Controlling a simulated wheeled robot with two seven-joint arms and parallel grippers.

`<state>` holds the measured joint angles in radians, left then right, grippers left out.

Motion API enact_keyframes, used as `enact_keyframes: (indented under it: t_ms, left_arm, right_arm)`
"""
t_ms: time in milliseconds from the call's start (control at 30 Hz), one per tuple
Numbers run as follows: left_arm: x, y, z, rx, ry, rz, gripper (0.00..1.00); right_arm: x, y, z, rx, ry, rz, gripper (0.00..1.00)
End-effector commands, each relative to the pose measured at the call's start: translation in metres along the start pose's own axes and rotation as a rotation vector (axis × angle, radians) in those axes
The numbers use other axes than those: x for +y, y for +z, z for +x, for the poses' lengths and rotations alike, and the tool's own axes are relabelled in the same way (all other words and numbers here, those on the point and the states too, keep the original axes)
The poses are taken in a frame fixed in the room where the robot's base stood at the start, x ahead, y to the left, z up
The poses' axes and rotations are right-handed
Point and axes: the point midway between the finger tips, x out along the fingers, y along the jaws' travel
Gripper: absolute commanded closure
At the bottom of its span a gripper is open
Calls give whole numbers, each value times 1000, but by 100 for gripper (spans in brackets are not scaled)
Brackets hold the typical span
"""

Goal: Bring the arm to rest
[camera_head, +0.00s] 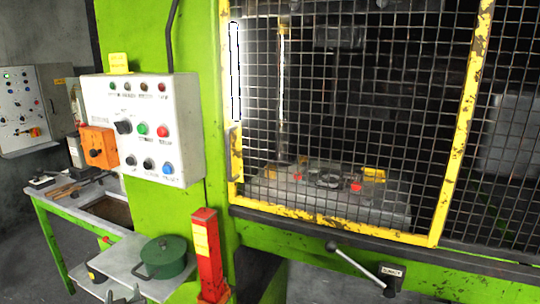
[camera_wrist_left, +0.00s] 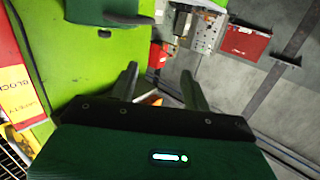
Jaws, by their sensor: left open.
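My left gripper (camera_wrist_left: 160,88) is open in the left wrist view, its two fingers apart with nothing held between them. In the head view only a small part of what looks like this gripper (camera_head: 123,297) shows at the bottom edge, in front of the grey shelf. Most of the left arm is out of the picture. My right gripper is in neither view.
The green press carries a control box (camera_head: 140,130) and a mesh guard door (camera_head: 350,120). A green lidded pot (camera_head: 165,258) stands on a grey shelf (camera_head: 117,262) beside a red post (camera_head: 207,250). A lever (camera_head: 358,263) juts out below the door. A workbench (camera_head: 60,207) stands left.

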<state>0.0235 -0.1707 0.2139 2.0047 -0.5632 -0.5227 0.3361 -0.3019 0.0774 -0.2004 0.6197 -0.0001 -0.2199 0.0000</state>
Motion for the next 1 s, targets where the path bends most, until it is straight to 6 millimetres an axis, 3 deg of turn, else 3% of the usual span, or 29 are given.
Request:
enact_keyframes:
  t_ms: [367, 567, 667, 800, 1000]
  left_arm:
    - [-6, 36, -33, -157, 31, 45, 52]
    - [-8, 68, -69, -309, 73, 96, 52]
    - [-9, 91, -100, -423, 115, 136, 52]
    - [-10, 127, -162, -633, 210, 217, 52]
    - [-13, 159, -246, -881, 348, 322, 52]
  right_arm:
    - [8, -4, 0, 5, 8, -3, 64]
    - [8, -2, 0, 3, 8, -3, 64]
    - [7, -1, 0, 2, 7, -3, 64]
    - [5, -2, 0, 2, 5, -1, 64]
    - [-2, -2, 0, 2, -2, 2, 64]
